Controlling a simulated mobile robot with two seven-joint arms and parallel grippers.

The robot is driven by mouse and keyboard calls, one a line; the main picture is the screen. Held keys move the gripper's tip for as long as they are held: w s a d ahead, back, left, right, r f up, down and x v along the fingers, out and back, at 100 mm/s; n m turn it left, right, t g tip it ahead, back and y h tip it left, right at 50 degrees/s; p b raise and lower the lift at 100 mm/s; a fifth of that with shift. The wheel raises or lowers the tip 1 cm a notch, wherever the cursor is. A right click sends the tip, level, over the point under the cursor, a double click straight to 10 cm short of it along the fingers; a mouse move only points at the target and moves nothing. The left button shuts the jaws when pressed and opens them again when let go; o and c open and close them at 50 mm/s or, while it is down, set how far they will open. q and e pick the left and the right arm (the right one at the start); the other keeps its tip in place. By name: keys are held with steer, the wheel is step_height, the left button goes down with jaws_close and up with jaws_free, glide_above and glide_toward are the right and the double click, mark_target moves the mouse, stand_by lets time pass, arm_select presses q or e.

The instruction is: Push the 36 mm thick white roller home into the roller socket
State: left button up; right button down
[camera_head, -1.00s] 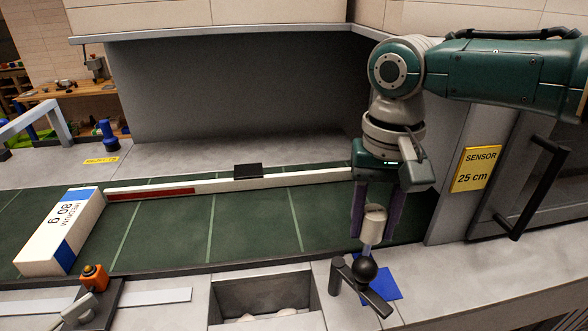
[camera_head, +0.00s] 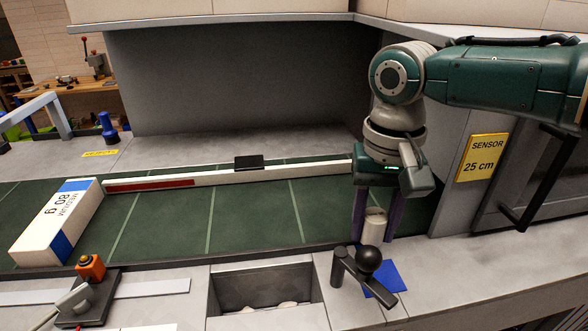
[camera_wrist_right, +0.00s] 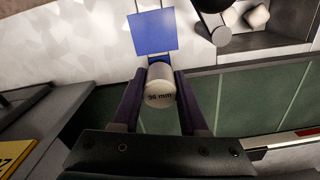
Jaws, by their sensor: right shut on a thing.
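The white roller (camera_head: 373,229) stands between the two purple fingers of my right gripper (camera_head: 375,238), at the near edge of the green belt. The gripper is shut on it. In the right wrist view the roller (camera_wrist_right: 159,92) shows a black thickness mark, and the fingers of my right gripper (camera_wrist_right: 160,74) lie along both its sides. The far end of the roller points at a blue square (camera_wrist_right: 153,31) on the bench. I cannot make out the roller socket; it seems hidden by the roller and the lever. My left gripper is out of view.
A black ball-knob lever (camera_head: 369,262) stands just in front of the roller. A recessed bin (camera_head: 265,278) lies left of it. A ream (camera_head: 57,222) lies on the green belt (camera_head: 260,215). A yellow sensor sign (camera_head: 483,157) is at the right.

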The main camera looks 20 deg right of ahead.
steer(key=shift+f+b, duration=0.95)
steer(key=shift+f, duration=0.35)
steer(key=shift+c, duration=1.8)
jaws_free()
steer(key=shift+r, duration=0.1)
steer(key=shift+r, duration=0.25)
step_height(320, 180, up, 9)
steer(key=shift+f, duration=0.2)
steer(key=shift+d+r, duration=0.15)
steer(key=shift+r, duration=0.25)
steer(key=shift+s, duration=0.15)
